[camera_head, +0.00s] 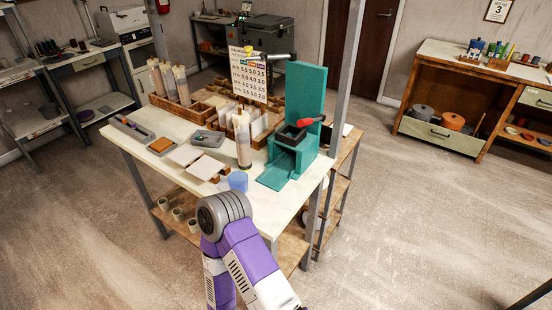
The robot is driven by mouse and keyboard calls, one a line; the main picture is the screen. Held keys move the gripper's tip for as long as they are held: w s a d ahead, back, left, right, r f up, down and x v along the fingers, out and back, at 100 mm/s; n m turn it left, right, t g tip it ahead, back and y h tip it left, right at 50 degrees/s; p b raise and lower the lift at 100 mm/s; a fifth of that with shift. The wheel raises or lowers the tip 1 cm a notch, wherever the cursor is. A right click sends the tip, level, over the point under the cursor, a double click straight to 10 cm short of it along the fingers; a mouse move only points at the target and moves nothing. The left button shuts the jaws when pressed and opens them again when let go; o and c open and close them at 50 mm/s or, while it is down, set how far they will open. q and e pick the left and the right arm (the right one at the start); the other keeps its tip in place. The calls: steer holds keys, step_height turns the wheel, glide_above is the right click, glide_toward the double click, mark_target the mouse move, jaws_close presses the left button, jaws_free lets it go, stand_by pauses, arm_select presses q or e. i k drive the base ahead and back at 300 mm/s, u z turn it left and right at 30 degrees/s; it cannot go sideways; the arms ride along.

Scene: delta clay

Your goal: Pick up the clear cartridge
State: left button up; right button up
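A tall, clear-looking cartridge (243,142) with a pale top and brownish contents stands upright on the white worktable (160,180), just left of a teal press-like stand (305,100). Several similar tall pale tubes (181,86) stand in a wooden rack at the back left of the table. I cannot tell from their look whether these are also clear. Neither of my grippers is in view. Only a purple and grey bent part of my arm shows at the table's front edge, apart from the cartridge.
The stand has a black tray (290,136) and a red-ended handle (310,121). A blue cup-like piece (238,181), pale tiles (205,167) and an orange block (161,145) lie nearby. A printed chart (248,75) stands behind. A grey post rises at the table's right. Floor is clear at right.

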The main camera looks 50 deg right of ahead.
mark_target(243, 136)
steer(key=k, duration=0.2)
steer(key=z, duration=1.1)
